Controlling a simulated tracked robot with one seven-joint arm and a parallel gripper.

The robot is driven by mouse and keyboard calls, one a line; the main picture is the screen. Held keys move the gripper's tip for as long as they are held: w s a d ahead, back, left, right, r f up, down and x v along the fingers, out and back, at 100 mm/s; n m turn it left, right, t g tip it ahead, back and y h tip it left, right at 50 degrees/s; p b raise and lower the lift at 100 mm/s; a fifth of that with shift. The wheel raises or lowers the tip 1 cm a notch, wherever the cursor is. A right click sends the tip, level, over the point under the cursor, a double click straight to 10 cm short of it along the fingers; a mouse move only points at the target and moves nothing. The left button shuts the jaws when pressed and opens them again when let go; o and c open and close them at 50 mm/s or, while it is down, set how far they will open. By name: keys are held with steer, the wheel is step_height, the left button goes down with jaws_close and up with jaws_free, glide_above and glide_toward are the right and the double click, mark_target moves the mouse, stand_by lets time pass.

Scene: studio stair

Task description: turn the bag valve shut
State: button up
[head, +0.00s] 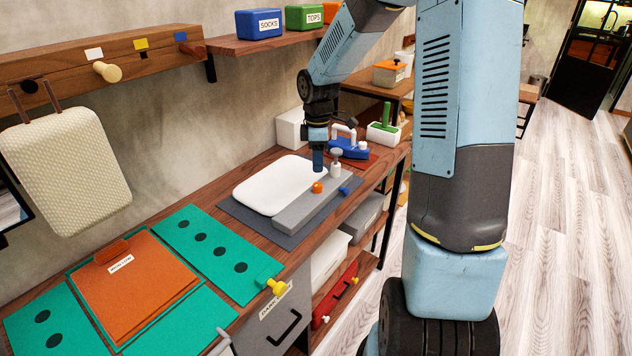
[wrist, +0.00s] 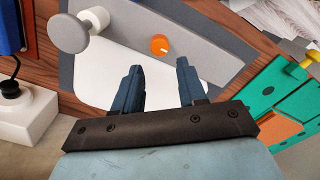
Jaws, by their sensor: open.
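The bag valve appears to be the round orange knob (head: 317,187) on a long grey bar (head: 300,211) beside a flat white bag (head: 262,181). In the wrist view the orange knob (wrist: 159,44) shows a small pale mark on its face. My gripper (head: 318,167) points down over the white bag, just behind the knob. In the wrist view my gripper (wrist: 157,64) is open and empty, its two blue fingers apart. The knob shows beyond the fingertips, between their lines, and does not appear to be touched.
A white post with a grey cap (head: 336,160) rises from the bar close to my gripper. A blue knob (head: 344,190) sits at the bar's right side. A blue device (head: 348,149) and a white box (head: 291,129) stand behind. A green panel (head: 215,248) lies nearer on the bench.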

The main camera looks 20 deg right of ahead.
mark_target(318, 184)
step_height(318, 184, down, 8)
steer(key=shift+r, duration=0.2)
steer(key=shift+c, duration=0.3)
